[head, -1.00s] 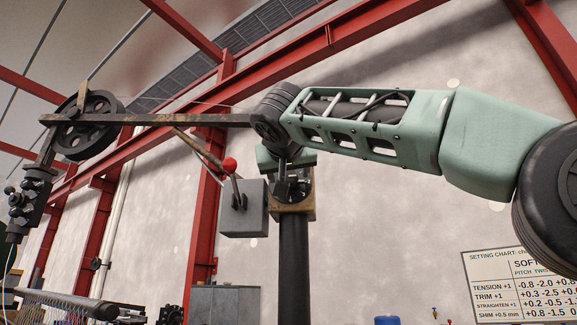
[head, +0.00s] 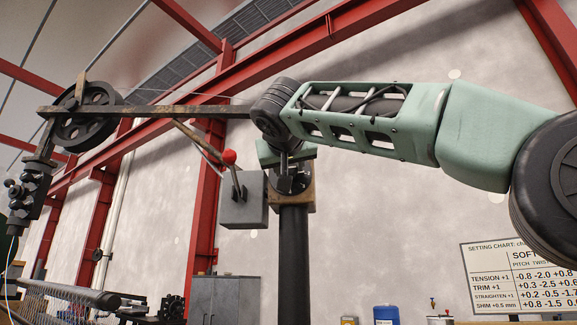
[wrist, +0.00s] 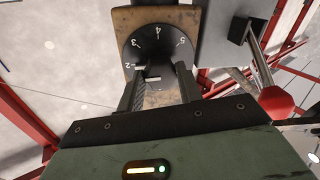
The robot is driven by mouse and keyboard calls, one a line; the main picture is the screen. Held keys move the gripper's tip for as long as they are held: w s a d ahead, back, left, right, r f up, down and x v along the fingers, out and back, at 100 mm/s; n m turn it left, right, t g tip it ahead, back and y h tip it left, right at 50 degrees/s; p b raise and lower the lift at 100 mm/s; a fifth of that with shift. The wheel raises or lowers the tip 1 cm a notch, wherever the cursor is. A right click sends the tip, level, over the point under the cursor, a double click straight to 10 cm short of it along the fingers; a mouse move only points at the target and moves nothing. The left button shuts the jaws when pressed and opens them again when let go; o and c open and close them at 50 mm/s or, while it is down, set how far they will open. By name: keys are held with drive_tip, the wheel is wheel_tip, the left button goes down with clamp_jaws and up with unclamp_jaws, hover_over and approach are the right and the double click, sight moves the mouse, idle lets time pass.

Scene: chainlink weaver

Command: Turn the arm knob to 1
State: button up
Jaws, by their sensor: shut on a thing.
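The arm knob's black round dial (wrist: 168,45) sits on a worn wooden block (wrist: 127,20). The numbers 2 to 5 show in the wrist view; 1 is not visible. The dial also shows in the head view (head: 294,183), on top of a dark post. My gripper (wrist: 157,78) has its two dark fingers on either side of the dial's centre, shut on the knob. The knob body is mostly hidden between the fingers, with a pale mark showing there. I cannot tell which number it points to. In the head view my gripper (head: 284,165) reaches the dial from above.
A grey box (head: 243,205) with a red-balled lever (head: 229,157) stands just left of the dial. A long rusty bar (head: 150,111) with a black wheel (head: 85,122) extends left. A setting chart (head: 515,275) is at lower right; a blue container (head: 386,315) is below.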

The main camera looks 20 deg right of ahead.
drive_tip(key=n, duration=0.4)
drive_tip(key=shift+r+p, duration=0.15)
drive_tip(key=shift+p, duration=0.2)
drive_tip(key=shift+n+g+p, duration=0.3)
drive_tip(key=shift+n+p, duration=0.2)
drive_tip(key=shift+n, duration=1.4)
drive_tip(key=o, duration=1)
drive_tip(key=shift+a, duration=0.1)
drive_tip(key=b+v, duration=0.4)
drive_tip(key=v, duration=1.3)
drive_tip(key=shift+s+a, duration=0.1)
drive_tip(key=shift+s, duration=0.1)
